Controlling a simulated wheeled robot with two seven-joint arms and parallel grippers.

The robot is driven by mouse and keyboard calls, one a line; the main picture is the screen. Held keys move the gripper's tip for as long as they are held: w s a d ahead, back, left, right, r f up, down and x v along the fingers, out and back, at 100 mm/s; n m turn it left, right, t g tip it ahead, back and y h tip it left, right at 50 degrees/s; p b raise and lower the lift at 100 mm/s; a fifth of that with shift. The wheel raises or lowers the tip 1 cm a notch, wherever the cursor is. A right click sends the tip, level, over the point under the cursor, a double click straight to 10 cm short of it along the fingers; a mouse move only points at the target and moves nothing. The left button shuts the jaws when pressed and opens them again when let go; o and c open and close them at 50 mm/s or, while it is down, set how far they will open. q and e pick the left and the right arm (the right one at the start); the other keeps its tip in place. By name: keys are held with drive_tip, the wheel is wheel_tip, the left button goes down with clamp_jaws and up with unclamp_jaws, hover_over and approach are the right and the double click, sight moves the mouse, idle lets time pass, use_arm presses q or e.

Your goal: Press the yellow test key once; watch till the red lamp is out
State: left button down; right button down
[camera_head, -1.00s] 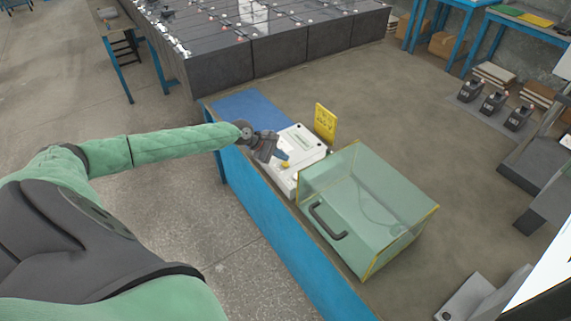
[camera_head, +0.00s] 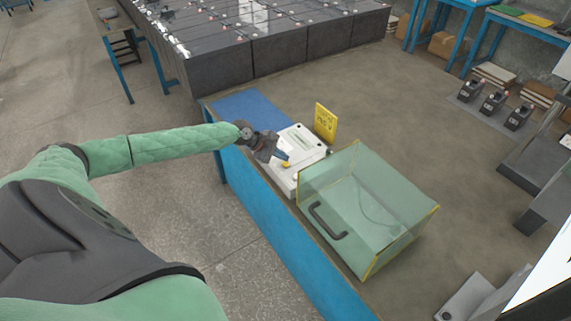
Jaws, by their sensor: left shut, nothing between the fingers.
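The white tester (camera_head: 306,146) sits on the blue bench, between the blue mat and the clear box. The yellow test key (camera_head: 286,164) shows as a small yellow spot on its near part. My left gripper (camera_head: 282,155) is shut and empty, with its tips right by the key. I cannot tell whether they touch it. I cannot make out a red lamp on the tester; the gripper hides part of its top. My right gripper is not in view.
A clear green-tinted box (camera_head: 365,210) with a dark handle stands right beside the tester. A yellow sign (camera_head: 325,122) stands behind it. A blue mat (camera_head: 250,107) lies to the left. Dark battery rows (camera_head: 270,40) fill the back.

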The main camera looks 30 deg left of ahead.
use_arm(q)
drive_tip(key=shift+f, duration=0.35)
drive_tip(key=shift+f, duration=0.3)
idle(0.7)
drive_tip(key=shift+f+p, duration=0.15)
drive_tip(key=shift+p, duration=0.15)
drive_tip(key=shift+r+p, duration=0.8)
drive_tip(key=shift+p, duration=0.15)
drive_tip(key=shift+r, duration=0.1)
